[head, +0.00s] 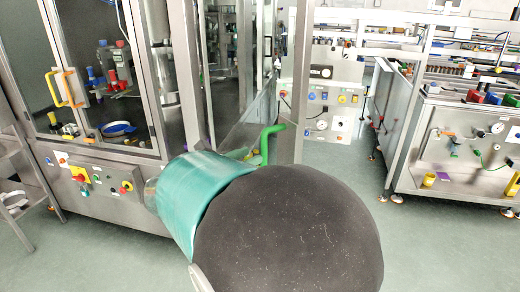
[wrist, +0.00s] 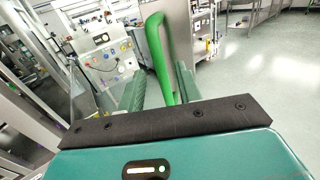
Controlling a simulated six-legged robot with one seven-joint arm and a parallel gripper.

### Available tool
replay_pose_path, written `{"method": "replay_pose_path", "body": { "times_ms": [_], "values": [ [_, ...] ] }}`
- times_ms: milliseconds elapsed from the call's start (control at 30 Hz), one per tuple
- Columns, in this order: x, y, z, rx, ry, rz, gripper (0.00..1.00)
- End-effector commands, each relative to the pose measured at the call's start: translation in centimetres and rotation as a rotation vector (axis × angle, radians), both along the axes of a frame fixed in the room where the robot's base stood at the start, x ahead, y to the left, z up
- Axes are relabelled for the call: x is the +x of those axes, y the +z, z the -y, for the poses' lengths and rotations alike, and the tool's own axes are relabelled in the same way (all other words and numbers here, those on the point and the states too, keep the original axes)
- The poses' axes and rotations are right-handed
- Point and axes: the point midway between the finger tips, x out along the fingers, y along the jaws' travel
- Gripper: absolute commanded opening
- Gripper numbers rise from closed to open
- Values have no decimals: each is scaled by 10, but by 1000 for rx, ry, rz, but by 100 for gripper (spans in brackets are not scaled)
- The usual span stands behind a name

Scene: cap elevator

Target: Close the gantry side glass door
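The side glass door shows in the head view as a clear pane (head: 250,122) in a metal frame, standing out at an angle from the gantry cabinet. Its green handle (head: 266,142) shows just beyond my arm, and my gripper is hidden there. In the wrist view the green handle (wrist: 160,60) rises as a bent bar. My gripper (wrist: 158,88) is open, with its two teal fingers on either side of the handle's lower part. Gaps show between the handle and the fingers; I cannot tell whether either finger touches it.
The gantry cabinet (head: 110,160) with yellow and orange front handles (head: 66,88) stands at left. A control panel (head: 330,95) with gauges is behind the door. Another machine (head: 460,150) stands at right. Clear floor (head: 430,245) lies at the front right.

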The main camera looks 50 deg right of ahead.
Motion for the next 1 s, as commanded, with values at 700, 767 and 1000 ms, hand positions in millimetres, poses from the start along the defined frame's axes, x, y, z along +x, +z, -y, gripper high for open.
{"method": "replay_pose_path", "body": {
  "times_ms": [700,767,1000],
  "values": [
    [-12,0,59,1,4,0,34],
    [-12,0,59,1,4,0,25],
    [-13,0,59,1,4,0,0]
  ]
}}
